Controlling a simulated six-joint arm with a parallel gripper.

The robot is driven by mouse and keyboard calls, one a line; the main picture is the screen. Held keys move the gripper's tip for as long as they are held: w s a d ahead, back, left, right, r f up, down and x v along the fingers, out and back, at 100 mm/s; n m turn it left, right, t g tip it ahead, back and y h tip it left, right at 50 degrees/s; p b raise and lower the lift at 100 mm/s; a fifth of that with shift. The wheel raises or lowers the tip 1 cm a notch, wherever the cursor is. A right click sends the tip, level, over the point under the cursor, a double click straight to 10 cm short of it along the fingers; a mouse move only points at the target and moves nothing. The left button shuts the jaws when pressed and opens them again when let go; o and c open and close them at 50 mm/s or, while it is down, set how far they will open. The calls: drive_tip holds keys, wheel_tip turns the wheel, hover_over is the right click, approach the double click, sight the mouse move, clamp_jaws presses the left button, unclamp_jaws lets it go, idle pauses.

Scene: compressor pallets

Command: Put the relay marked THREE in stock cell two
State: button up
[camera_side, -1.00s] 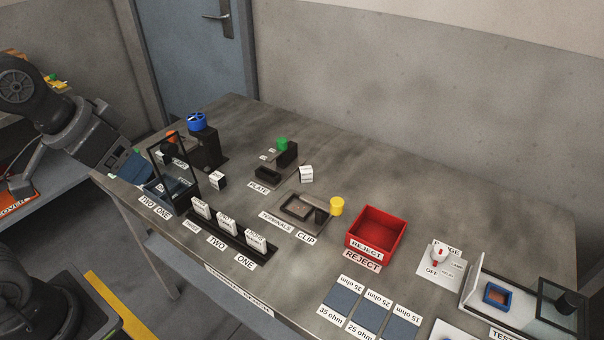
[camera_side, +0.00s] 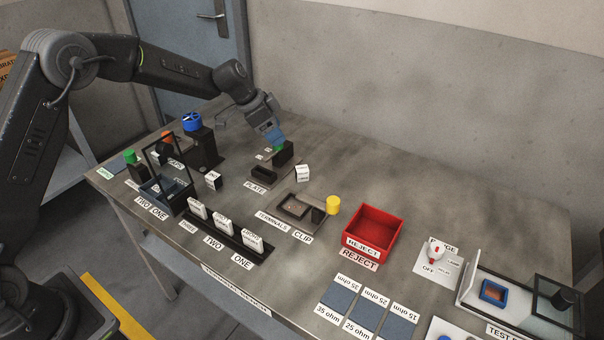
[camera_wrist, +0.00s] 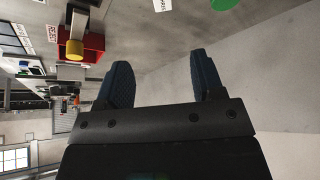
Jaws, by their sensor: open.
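Three white-faced relays (camera_side: 224,228) stand in a row in a black rack (camera_side: 245,250) with front labels THREE, TWO and ONE. Another white-faced block (camera_side: 213,181) stands behind the rack, and another white block (camera_side: 303,173) stands right of the plate fixture. The markings on these blocks are too small to read. A blue tray (camera_side: 172,204) with a raised black frame has labels TWO and ONE. My gripper (camera_side: 276,146) points down by a green knob (camera_side: 279,149) on a black block. In the wrist view its fingers (camera_wrist: 160,85) are apart with nothing between them.
A red REJECT bin (camera_side: 373,230) stands right of the yellow knob (camera_side: 333,205) and clip fixture. A blue knob (camera_side: 192,122) tops a tall black block at the back left. A green knob (camera_side: 130,156) stands at the left end. The back right of the table is clear.

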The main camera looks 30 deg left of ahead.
approach(301, 168)
drive_tip(key=x, duration=0.5)
drive_tip(key=shift+w+f, duration=0.1)
drive_tip(key=shift+w, duration=0.2)
drive_tip(key=shift+s+x, duration=0.1)
drive_tip(key=shift+x, duration=1.2)
drive_tip(key=shift+s+x, duration=0.15)
drive_tip(key=shift+x, duration=1.15)
drive_tip(key=shift+c, duration=0.2)
drive_tip(key=c, duration=1)
drive_tip(key=shift+c, duration=0.2)
drive_tip(key=shift+r, duration=0.6)
wheel_tip(301, 168, up, 2)
drive_tip(key=shift+r, duration=0.25)
drive_tip(key=s+a+r, duration=0.4)
drive_tip(key=a+r, duration=0.3)
drive_tip(key=a, duration=0.3)
drive_tip(key=shift+s+a+r, duration=0.2)
drive_tip(key=shift+s+a, duration=0.1)
drive_tip(key=shift+a, duration=0.05)
